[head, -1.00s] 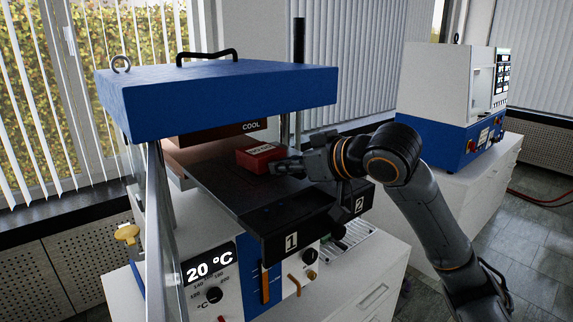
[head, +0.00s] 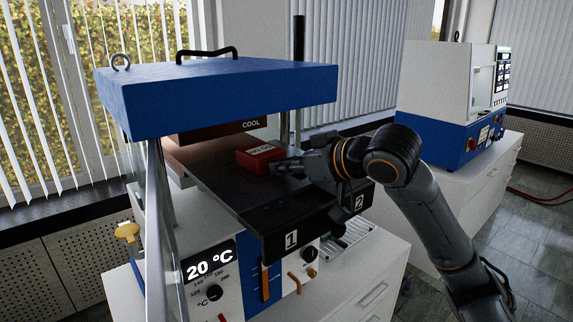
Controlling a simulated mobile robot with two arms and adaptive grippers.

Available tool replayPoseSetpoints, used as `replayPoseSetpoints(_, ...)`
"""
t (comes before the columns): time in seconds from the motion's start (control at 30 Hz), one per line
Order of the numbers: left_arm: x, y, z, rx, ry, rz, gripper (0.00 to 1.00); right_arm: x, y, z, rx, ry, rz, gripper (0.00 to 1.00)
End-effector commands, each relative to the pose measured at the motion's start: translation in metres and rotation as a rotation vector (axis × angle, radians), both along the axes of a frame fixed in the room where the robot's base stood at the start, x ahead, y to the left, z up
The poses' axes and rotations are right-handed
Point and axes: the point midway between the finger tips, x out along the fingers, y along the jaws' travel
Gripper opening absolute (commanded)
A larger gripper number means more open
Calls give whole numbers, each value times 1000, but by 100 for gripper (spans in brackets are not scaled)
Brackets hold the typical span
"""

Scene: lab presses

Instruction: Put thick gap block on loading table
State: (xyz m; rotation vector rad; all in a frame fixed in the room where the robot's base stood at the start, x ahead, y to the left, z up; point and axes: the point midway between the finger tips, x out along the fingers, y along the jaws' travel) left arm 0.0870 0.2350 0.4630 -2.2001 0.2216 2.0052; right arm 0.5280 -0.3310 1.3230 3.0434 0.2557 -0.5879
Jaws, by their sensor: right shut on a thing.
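A red block (head: 259,158) with a white label on top is on the black loading table (head: 225,185) of the press, toward its right side. I take it for the thick gap block; the label is too small to read surely. My right gripper (head: 284,166) reaches in from the right, low over the table, and is shut on the block's right end. The block looks level and at the table surface; whether it bears on the table I cannot tell. My left gripper is not in view.
The blue press top (head: 215,95) and the COOL plate (head: 222,130) overhang the table's back. A clear guard (head: 165,235) stands open at the left. A second blue and white machine (head: 455,95) stands on a cabinet at the right. The table's front left is clear.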

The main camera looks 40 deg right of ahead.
Motion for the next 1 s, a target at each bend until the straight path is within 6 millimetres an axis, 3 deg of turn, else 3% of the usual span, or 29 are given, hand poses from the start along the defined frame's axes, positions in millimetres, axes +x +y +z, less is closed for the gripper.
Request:
replayPoseSetpoints(0.4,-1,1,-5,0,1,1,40,0,0,-5,0,-5,-1,0)
replayPoseSetpoints(0.43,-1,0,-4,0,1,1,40,0,0,-4,0,-5,-1,24)
replayPoseSetpoints(0.53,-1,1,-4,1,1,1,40,0,0,-5,0,-4,-1,44)
replayPoseSetpoints(0.87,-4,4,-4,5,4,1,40,-1,0,-6,-1,3,0,44)
replayPoseSetpoints(1.0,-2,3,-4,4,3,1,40,-12,-3,-2,-2,2,-1,44)
